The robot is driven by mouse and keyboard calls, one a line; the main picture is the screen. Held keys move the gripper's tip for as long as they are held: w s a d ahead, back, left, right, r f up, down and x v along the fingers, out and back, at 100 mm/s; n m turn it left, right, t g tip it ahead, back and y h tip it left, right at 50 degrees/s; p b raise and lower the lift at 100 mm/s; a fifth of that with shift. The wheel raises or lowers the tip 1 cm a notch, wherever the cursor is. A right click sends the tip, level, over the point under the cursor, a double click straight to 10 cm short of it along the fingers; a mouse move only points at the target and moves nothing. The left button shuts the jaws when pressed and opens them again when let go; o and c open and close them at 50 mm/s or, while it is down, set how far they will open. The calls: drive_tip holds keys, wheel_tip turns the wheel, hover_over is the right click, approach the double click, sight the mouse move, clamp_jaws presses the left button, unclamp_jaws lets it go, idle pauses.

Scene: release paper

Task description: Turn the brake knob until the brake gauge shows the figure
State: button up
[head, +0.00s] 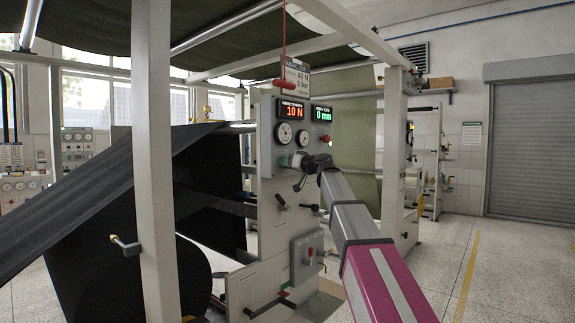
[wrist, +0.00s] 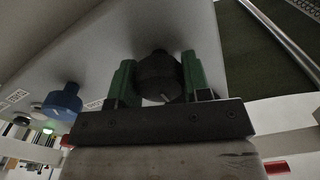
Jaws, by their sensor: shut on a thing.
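The grey machine panel (head: 270,195) carries two round white gauges, a left one (head: 284,134) and a right one (head: 304,138). Their needles are too small to read, and I cannot tell which is the brake gauge. A card (head: 297,76) above the panel shows 40 N and 3 bar. My gripper (head: 293,161) is at the panel just below the gauges. In the wrist view its green fingers are shut on a black knob (wrist: 160,76), one on each side. A short pale mark shows on the knob. In the head view my gripper mostly hides the knob.
A red display (head: 290,110) reads 10 N and a green display (head: 322,114) reads 0 mm. A blue knob (wrist: 63,102) stands left of my gripper. Below are black levers (head: 281,202) and a small lever box (head: 307,255). A white post (head: 154,150) stands at left.

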drive_tip(key=m, duration=0.5)
drive_tip(key=shift+m, duration=0.3)
idle(0.4)
drive_tip(key=o, duration=0.9)
drive_tip(key=shift+o, duration=0.2)
drive_tip(key=v, duration=1)
drive_tip(key=shift+s+d, duration=0.25)
drive_tip(key=shift+d, duration=0.1)
